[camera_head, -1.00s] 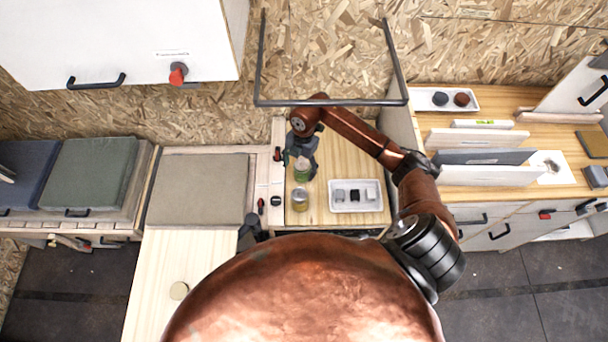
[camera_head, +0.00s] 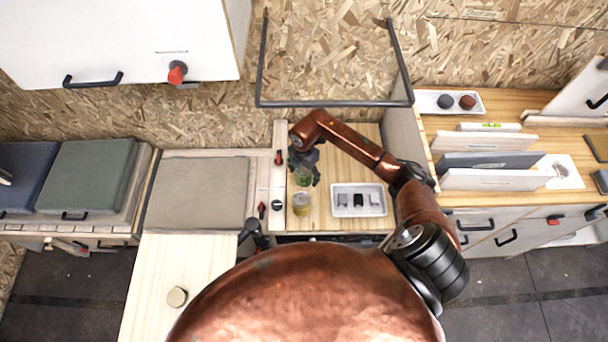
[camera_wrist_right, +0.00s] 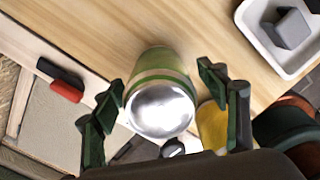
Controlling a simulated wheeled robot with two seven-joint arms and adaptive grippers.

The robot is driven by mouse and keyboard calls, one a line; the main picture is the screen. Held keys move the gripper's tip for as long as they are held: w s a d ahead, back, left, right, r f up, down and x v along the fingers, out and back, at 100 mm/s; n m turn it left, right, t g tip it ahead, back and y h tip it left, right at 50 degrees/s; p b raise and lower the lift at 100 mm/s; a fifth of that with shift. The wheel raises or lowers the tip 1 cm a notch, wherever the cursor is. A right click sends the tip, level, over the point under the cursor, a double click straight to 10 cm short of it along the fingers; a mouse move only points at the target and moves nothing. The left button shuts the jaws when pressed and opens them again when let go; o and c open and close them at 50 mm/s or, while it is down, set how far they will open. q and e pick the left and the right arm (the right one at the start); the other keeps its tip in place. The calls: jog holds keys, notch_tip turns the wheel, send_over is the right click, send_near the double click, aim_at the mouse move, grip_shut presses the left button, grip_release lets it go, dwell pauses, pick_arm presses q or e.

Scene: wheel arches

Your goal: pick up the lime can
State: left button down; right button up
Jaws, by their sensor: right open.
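The lime can (camera_wrist_right: 161,75) stands upright on the wooden counter, with a green side and a shiny metal top. In the head view the can (camera_head: 303,177) is partly hidden by my right gripper (camera_head: 304,166). In the right wrist view my right gripper (camera_wrist_right: 165,115) is open, with its fingers on either side of the can's top. The can is between the fingers, and I see no clear grip on it. A dark shape (camera_head: 254,236) beside my body may be my left gripper; its jaws cannot be made out.
A yellow can (camera_head: 301,204) stands close in front of the lime can, near the right finger in the wrist view (camera_wrist_right: 212,128). A white tray (camera_head: 334,211) with small blocks lies to the right. Red and black knobs (camera_head: 278,158) line the left panel.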

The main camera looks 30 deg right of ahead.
jog(key=shift+r, duration=0.1)
jog(key=shift+c, duration=0.4)
jog(key=c, duration=1.4)
jog(key=shift+c, duration=0.6)
jog(key=shift+r, duration=0.1)
